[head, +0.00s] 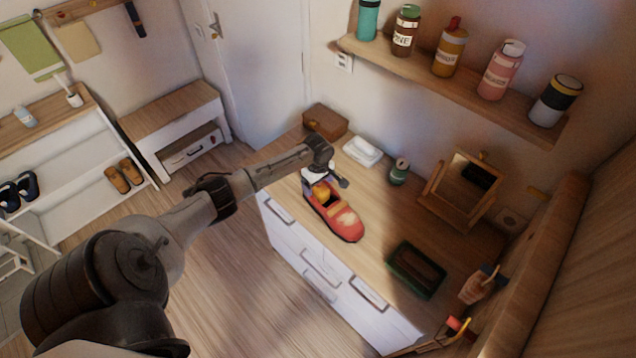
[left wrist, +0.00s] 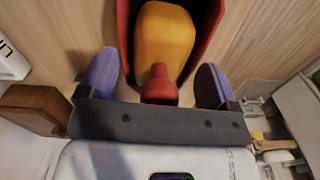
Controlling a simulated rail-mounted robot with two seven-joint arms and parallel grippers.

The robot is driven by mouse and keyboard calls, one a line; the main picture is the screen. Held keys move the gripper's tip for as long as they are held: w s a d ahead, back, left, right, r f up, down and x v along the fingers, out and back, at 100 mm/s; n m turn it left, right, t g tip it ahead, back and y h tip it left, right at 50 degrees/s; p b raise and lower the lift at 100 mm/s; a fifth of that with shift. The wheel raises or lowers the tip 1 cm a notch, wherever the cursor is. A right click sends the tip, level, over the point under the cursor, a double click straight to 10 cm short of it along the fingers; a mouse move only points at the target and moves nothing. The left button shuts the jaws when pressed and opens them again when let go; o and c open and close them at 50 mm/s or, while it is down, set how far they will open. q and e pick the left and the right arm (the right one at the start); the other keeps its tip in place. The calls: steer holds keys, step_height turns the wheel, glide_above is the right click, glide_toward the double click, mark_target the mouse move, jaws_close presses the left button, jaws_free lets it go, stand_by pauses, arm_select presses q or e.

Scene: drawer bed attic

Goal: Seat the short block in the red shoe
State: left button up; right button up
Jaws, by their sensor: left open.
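The red shoe (head: 345,222) lies on the wooden dresser top. A yellow-orange block (head: 321,193) with a red knob lies within the shoe's opening; I cannot tell how deep it sits. In the left wrist view, the block (left wrist: 165,35) lies between the red walls of the shoe (left wrist: 213,40), with its red knob (left wrist: 159,84) toward the gripper. My left gripper (left wrist: 156,85) is open, one finger on each side of the knob, with gaps beside it. My right gripper is not in view.
A dark green tray (head: 402,287) with brown contents lies right of the shoe. A bottle shelf (head: 450,84) hangs above.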

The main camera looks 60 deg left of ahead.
arm_select(q)
step_height(320, 180, up, 12)
steer(key=shift+f+p, duration=0.2)
steer(key=shift+p, duration=0.3)
steer(key=shift+d, duration=0.3)
steer(key=s+d+f+m, duration=0.4)
steer(key=d, duration=0.3)
steer(key=s+d+f+m+t, duration=0.1)
steer(key=s+d+f+m, duration=0.3)
steer(key=d, duration=0.3)
steer(key=s+d+f+m, duration=0.3)
steer(key=s+d+m, duration=0.15)
steer(key=d, duration=0.35)
steer(key=s+d+r+m+t, duration=0.2)
steer(key=s+d+r+m, duration=0.4)
steer(key=s+d+m, duration=0.3)
steer(key=s+d, duration=0.1)
steer(key=s, duration=0.2)
steer(key=shift+s+t, duration=0.3)
steer(key=shift+m, duration=0.25)
